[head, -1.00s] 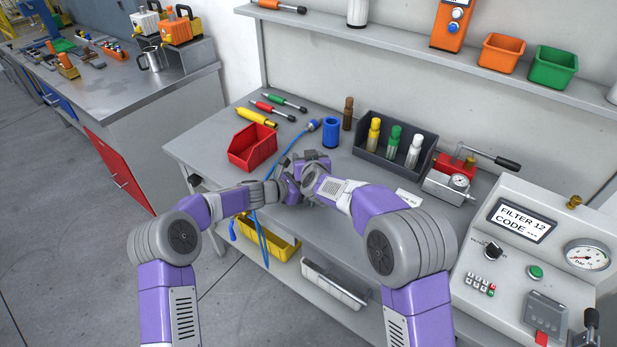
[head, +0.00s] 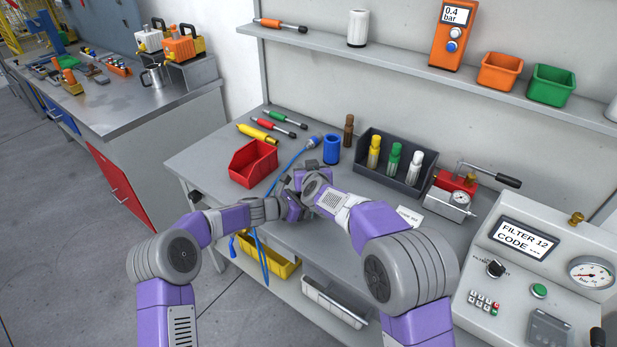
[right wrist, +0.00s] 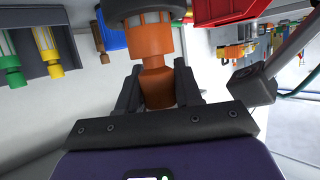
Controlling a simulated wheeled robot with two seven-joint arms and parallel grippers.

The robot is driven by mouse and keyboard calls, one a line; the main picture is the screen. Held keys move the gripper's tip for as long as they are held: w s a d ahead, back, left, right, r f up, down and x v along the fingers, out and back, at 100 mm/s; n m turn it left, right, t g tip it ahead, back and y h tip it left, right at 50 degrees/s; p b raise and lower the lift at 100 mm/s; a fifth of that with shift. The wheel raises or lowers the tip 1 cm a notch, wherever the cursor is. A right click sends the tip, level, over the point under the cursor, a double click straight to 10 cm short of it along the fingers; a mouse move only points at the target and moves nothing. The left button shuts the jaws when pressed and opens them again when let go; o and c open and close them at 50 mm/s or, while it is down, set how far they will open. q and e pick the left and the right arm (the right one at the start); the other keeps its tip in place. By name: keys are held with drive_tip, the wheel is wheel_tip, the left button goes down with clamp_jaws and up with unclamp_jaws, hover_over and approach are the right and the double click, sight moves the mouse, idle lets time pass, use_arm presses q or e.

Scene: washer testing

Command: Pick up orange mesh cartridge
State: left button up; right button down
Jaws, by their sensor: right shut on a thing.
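In the right wrist view, my right gripper (right wrist: 158,88) is shut on an orange cylindrical piece, which I take for the orange mesh cartridge (right wrist: 149,42). Its narrower end is between the fingers, and a dark grey collar shows at its far end. In the head view, my right gripper (head: 309,176) is over the bench, right of the red bin, and hides the held piece. My left gripper (head: 280,208) is close beside it at the bench's front edge. Its fingers are partly hidden, so its opening is unclear.
A red bin (head: 240,178), a blue cylinder (head: 332,150) and a brown cartridge (head: 348,132) stand behind the grippers. A dark tray (head: 372,174) holds yellow, green and white cartridges. A blue hose (head: 264,258) hangs over the front edge. A test panel (head: 478,268) stands right.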

wheel_tip(320, 180, up, 26)
drive_tip(key=shift+f, duration=0.2)
idle(0.4)
use_arm(q)
drive_tip(key=o, duration=1.6)
